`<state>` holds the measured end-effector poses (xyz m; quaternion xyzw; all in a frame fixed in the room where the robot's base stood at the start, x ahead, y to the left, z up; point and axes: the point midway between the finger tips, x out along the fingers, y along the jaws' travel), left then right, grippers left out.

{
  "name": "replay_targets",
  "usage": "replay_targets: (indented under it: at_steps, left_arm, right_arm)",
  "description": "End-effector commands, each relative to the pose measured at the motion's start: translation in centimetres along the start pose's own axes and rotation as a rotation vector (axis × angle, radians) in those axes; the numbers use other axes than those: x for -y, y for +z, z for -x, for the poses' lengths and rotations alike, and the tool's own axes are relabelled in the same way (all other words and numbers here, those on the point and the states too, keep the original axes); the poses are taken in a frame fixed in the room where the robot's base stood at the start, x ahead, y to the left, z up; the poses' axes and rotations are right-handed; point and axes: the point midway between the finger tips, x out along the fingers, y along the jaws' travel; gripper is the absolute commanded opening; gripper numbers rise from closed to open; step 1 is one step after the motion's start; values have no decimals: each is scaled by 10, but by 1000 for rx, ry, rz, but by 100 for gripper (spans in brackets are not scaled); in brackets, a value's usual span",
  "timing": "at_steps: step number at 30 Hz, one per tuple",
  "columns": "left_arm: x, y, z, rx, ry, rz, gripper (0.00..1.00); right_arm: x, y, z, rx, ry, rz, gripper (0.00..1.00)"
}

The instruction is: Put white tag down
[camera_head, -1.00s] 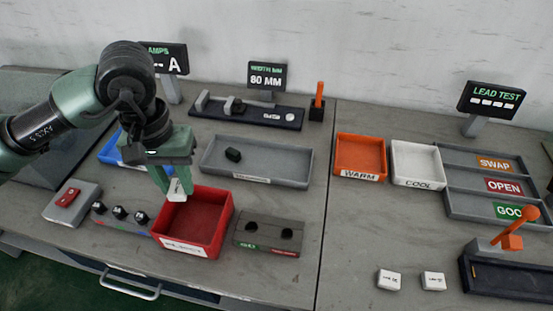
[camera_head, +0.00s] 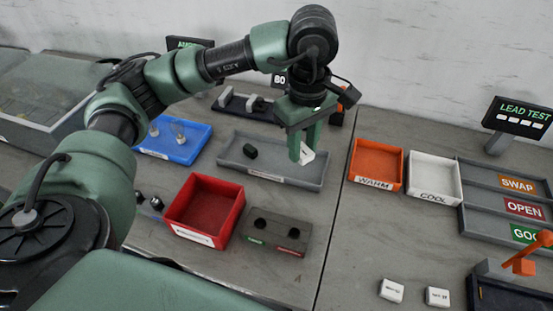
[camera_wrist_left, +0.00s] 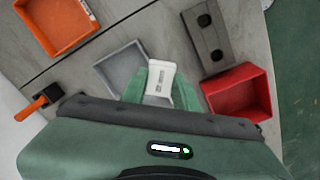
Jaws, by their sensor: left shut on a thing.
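The white tag (camera_head: 307,155) is between the fingers of my left gripper (camera_head: 301,152). In the left wrist view the tag (camera_wrist_left: 161,78) shows pale with a small dark print, between the green fingertips (camera_wrist_left: 160,92). My left gripper is shut on it and holds it up over the right end of the long grey tray (camera_head: 316,184); how high above the tray I cannot tell. Two other white tags, one left (camera_head: 391,290) and one right (camera_head: 437,297), lie flat on the right-hand table near the front. My right gripper is not in view.
A red bin (camera_head: 231,219) and a grey block with two dark holes (camera_head: 276,236) stand in front of the grey tray. An orange WARM bin (camera_head: 376,182) and a white COOL bin (camera_head: 436,191) stand to the right. Bare table lies in front of those bins.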

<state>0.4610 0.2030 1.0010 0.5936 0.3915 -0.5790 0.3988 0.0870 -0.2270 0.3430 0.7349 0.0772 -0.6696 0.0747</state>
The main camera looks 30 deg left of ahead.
Motion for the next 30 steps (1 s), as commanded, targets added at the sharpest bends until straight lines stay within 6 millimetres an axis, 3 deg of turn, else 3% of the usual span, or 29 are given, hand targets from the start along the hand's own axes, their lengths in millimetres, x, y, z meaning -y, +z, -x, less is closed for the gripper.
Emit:
replay_targets:
  at_steps: [30]
  left_arm:
    - [-50, -65, 30, -3, 0, 2669, 0]
  right_arm:
    - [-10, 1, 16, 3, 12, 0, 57]
